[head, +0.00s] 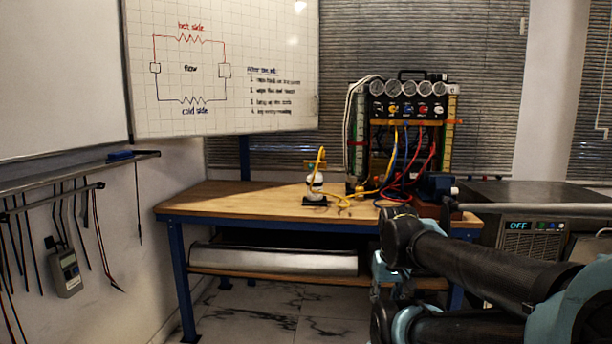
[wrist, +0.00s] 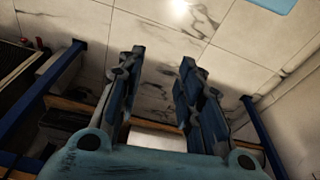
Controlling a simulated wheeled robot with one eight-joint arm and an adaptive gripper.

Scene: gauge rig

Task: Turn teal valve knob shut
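The gauge rig (head: 407,88) stands on the wooden bench in the head view, with a row of round gauges over a row of small coloured knobs (head: 409,109). The knobs are too small for me to tell which one is teal. My gripper (wrist: 162,58) shows in the wrist view with its two fingers apart and nothing between them. It points at pale floor tiles, and neither rig nor knob shows there. In the head view my arm reaches in from the lower right, in front of the bench's right end and well short of the knobs; the fingers cannot be made out.
The wooden bench (head: 235,196) has clear top on its left. A small white-and-yellow bottle-like fitting (head: 316,184) stands on it, with yellow hose (head: 345,203) beside it. Red and blue hoses hang before the rig. A grey unit (head: 533,240) reading OFF stands at right.

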